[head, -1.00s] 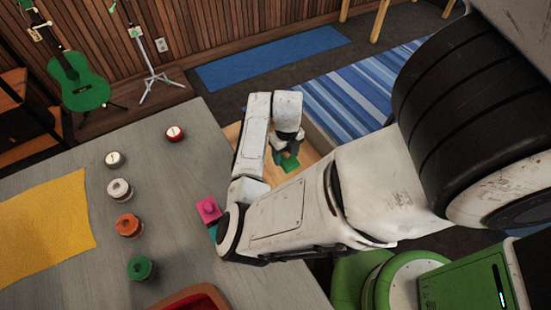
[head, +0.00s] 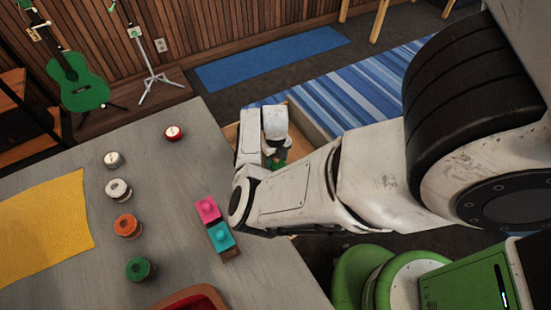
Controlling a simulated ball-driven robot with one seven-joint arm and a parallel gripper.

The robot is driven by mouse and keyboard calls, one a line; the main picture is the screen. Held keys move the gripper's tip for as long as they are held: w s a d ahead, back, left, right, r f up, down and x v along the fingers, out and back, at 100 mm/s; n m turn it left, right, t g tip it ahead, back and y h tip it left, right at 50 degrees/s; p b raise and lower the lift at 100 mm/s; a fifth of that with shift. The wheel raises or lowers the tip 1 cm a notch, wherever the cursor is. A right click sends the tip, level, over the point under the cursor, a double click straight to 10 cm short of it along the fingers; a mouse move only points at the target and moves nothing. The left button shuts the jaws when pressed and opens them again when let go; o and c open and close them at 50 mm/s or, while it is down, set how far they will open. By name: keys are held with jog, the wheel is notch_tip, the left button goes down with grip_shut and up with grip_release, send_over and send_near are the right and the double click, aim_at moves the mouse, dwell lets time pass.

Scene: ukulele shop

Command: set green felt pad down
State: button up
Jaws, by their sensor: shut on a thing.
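The green felt pad (head: 276,164) shows as a small green patch in the head view, just below my gripper (head: 276,154). My gripper is shut on the pad and points downward beyond the far right edge of the grey table. The pad is over a light wooden box or surface (head: 231,132), mostly hidden by my arm. I cannot tell whether the pad touches the wood. My forearm covers part of the pad and the fingertips.
The grey table (head: 165,210) holds a yellow cloth (head: 45,230), several round spools, a pink block (head: 208,209), a teal block (head: 221,237) and a red tray (head: 190,302). A green ukulele (head: 77,80) stands behind. Blue mats lie on the floor.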

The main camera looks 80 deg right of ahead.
jog(key=shift+f, duration=0.1)
jog(key=o, duration=1)
notch_tip(320, 180, up, 12)
jog(key=shift+r, duration=0.15)
